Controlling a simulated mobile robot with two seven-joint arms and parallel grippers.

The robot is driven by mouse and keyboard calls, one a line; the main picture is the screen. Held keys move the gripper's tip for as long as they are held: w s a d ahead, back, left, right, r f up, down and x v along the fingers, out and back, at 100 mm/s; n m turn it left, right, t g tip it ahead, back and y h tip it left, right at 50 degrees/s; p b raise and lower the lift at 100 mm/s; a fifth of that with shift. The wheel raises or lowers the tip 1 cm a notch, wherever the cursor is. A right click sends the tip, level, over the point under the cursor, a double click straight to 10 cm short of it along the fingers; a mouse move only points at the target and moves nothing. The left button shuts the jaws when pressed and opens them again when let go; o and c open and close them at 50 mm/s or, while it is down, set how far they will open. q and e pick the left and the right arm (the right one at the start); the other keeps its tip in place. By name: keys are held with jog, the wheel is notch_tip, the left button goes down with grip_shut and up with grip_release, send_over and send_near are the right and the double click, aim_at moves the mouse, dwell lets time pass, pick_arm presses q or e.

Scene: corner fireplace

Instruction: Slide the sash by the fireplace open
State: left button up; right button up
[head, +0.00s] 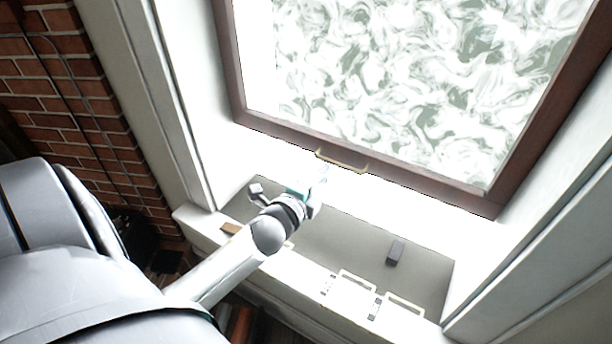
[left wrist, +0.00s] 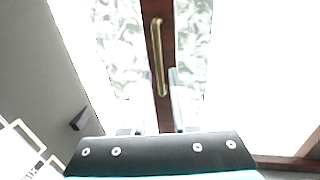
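The sash (head: 365,172) has a dark brown wooden frame around a pane with a swirling white and green pattern. A brass bar handle (head: 341,160) is on its bottom rail. My left gripper (head: 319,181) is just below and left of this handle in the head view, apart from it. In the left wrist view the handle (left wrist: 157,55) stands upright in the picture, ahead of the gap between the fingers (left wrist: 157,100). The two pale fingers are spread with nothing between them. The right gripper is not in view.
A small dark block (head: 395,253) and a brown piece (head: 230,228) lie on the grey sill below. White bar-shaped frames (head: 356,281) are along the sill's front. A brick wall (head: 60,95) is at the left. A pale window jamb (head: 545,250) is at the right.

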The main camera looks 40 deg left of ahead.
pick_arm(q)
jog(key=v, duration=0.7)
dwell(0.5)
jog(key=s+d+f+n+g+b, duration=0.1)
jog(key=s+f+n+g+b, duration=0.2)
jog(key=f, duration=0.8)
jog(key=s+d+f+n+g+h, duration=0.15)
jog(key=s+f, duration=0.35)
jog(key=f, duration=0.7)
jog(key=s+d+f+n+g+y+b, duration=0.1)
jog(key=s+d+f+n+g+b, duration=0.15)
jog(key=f, duration=0.85)
jog(key=s+d+f+n+g+h+b, duration=0.1)
jog(key=s+d+f+n+g+b, duration=0.1)
jog(key=s+f, duration=0.7)
jog(key=s+d+f+n+g+h+b, duration=0.1)
jog(key=s+d+f+n+g, duration=0.3)
jog(key=s+f, duration=0.5)
jog(key=s+g+b, duration=0.1)
jog(key=s, duration=0.4)
jog(key=shift+s+d+n, duration=0.2)
jog(key=shift+s+n, duration=0.2)
